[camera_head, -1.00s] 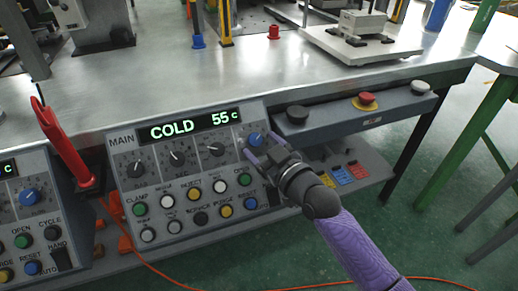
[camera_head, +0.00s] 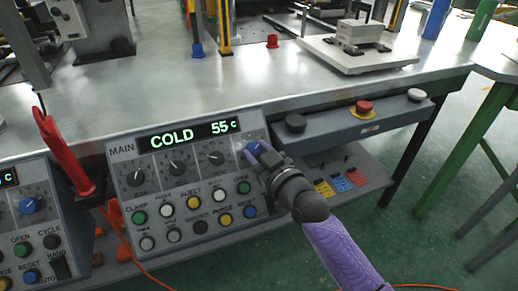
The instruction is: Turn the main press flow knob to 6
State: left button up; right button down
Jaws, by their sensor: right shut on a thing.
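The main press control panel (camera_head: 125,172), labelled MAIN, stands at the front edge of the metal table. Its display (camera_head: 190,134) reads COLD 55 c. A row of knobs runs below the display: three black ones and a blue one (camera_head: 256,148) at the right end. My right gripper (camera_head: 252,156) is at the blue knob, shut on it, and its fingers and wrist cover much of the knob and its scale. The knob's pointer and setting cannot be read. My left gripper does not show.
Several coloured buttons (camera_head: 194,203) sit below the knobs. A second panel (camera_head: 12,218) with its own blue knob stands at left, beside a red-handled tool (camera_head: 62,150). A shelf with a red emergency button (camera_head: 364,106) is at right. The metal tabletop (camera_head: 240,85) behind is mostly clear.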

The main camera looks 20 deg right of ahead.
jog(key=shift+r+m, duration=0.25)
jog(key=shift+m, duration=0.15)
jog(key=shift+f+h, duration=0.25)
jog(key=shift+h, duration=0.05)
jog(key=shift+c, duration=1.5)
grip_release()
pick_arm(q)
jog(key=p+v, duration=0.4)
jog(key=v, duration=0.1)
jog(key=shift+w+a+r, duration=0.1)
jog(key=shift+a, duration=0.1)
pick_arm(e)
jog(key=s, duration=0.3)
jog(key=s+d, duration=0.1)
jog(key=s, duration=0.5)
jog(key=shift+s+d+f, duration=0.1)
jog(key=shift+s+d, duration=0.3)
